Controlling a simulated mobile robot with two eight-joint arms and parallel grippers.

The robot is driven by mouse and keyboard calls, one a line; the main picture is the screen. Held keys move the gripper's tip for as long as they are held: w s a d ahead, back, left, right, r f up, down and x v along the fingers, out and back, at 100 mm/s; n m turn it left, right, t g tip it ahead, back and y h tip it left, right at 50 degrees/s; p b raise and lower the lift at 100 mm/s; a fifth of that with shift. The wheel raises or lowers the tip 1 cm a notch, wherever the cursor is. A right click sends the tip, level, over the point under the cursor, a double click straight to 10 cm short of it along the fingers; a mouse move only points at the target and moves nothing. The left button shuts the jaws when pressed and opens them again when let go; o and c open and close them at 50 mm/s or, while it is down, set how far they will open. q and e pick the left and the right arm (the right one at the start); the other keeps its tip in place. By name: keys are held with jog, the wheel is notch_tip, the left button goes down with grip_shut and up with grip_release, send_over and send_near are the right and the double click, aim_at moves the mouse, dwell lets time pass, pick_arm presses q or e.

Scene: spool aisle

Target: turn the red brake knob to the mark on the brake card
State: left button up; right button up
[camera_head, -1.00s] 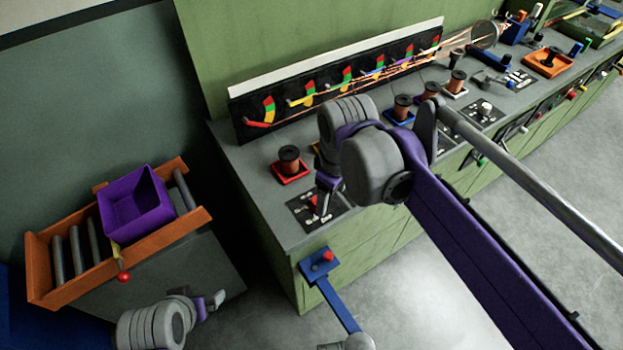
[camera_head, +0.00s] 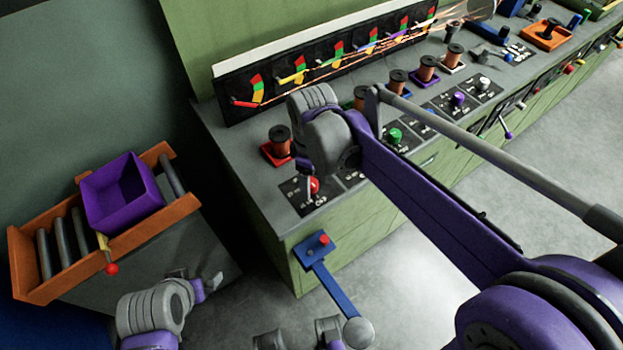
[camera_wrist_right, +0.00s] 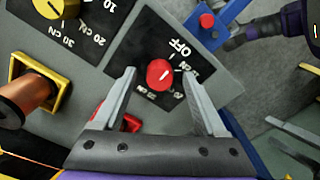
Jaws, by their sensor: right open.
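The red brake knob (camera_head: 313,185) stands on a black brake card (camera_head: 296,197) at the near left corner of the green bench. In the right wrist view the knob (camera_wrist_right: 159,74) has a short white pointer line slanting up and right. The card (camera_wrist_right: 140,48) there shows white lettering with "OFF" at upper right; its other labels are partly hidden or too small to read. My right gripper (camera_wrist_right: 158,75) is open, with one fingertip on each side of the knob and gaps visible between. It also shows over the card in the head view (camera_head: 305,172). My left gripper (camera_head: 207,284) is low at left, away from the bench.
A spool on a red base (camera_head: 280,147) stands close behind the knob. A dial panel (camera_head: 330,66) runs along the back. A blue bracket with a red button (camera_head: 317,247) juts from the bench front. A purple bin (camera_head: 122,195) sits on an orange roller tray (camera_head: 152,240) at left.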

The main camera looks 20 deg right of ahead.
jog(key=shift+f, duration=0.2)
grip_shut()
dwell(0.3)
jog(key=shift+m, duration=0.4)
jog(key=m+p, duration=0.1)
jog(key=m, duration=0.2)
jog(key=shift+m, duration=0.3)
jog(key=m, duration=0.5)
jog(key=shift+p, duration=0.3)
jog(key=shift+m, duration=0.3)
